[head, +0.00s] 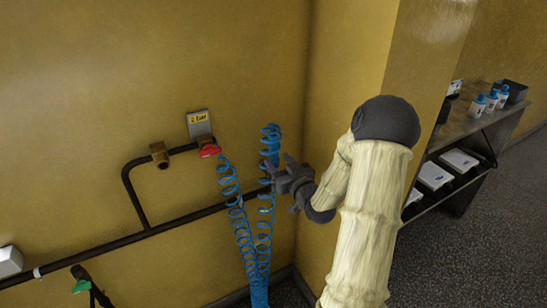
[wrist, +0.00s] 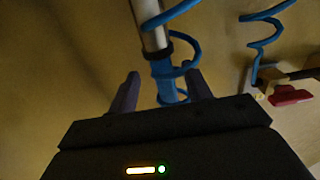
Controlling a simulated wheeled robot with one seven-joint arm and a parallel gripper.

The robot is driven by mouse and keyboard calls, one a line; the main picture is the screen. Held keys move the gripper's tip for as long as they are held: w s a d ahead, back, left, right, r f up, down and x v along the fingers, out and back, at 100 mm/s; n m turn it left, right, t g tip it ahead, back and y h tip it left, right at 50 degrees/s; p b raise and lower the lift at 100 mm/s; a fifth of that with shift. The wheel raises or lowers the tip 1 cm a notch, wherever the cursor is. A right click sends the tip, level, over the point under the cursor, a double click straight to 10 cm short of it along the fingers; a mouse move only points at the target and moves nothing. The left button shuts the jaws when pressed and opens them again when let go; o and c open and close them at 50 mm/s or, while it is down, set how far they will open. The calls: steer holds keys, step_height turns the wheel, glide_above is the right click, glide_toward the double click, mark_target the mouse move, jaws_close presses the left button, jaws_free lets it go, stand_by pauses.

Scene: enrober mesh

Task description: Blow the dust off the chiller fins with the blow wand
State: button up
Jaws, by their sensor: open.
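The blow wand, with a blue handle and a silver tube, shows in the wrist view (wrist: 161,75). Its blue part seems to be the upright piece by the wall in the head view (head: 270,150), among the coils. My gripper (head: 284,182) is open beside it, in front of the wall. In the wrist view my gripper's two fingers (wrist: 163,88) stand either side of the blue handle, with gaps showing; I cannot tell whether the handle is fully between them in depth. A blue coiled hose (head: 238,215) hangs from the pipe outlet. I see no chiller fins.
A dark pipe (head: 130,238) runs along the yellow wall, with a red valve handle (head: 209,151) under a small label plate (head: 199,124). A green handle (head: 81,286) is lower left. A shelf unit (head: 470,135) with bottles stands right, beyond a wall corner. Speckled floor there is clear.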

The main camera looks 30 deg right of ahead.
mark_target(271, 152)
steer(key=shift+w+a+r+p, duration=0.1)
steer(key=shift+w+a+p, duration=0.1)
steer(key=shift+w, duration=1.15)
steer(key=shift+w+a+r+p, duration=0.1)
steer(key=shift+w+p, duration=0.05)
steer(key=shift+w, duration=1.15)
jaws_close()
steer(key=shift+r, duration=0.1)
step_height(271, 152, up, 28)
steer(key=p, duration=0.3)
steer(key=shift+p, duration=0.4)
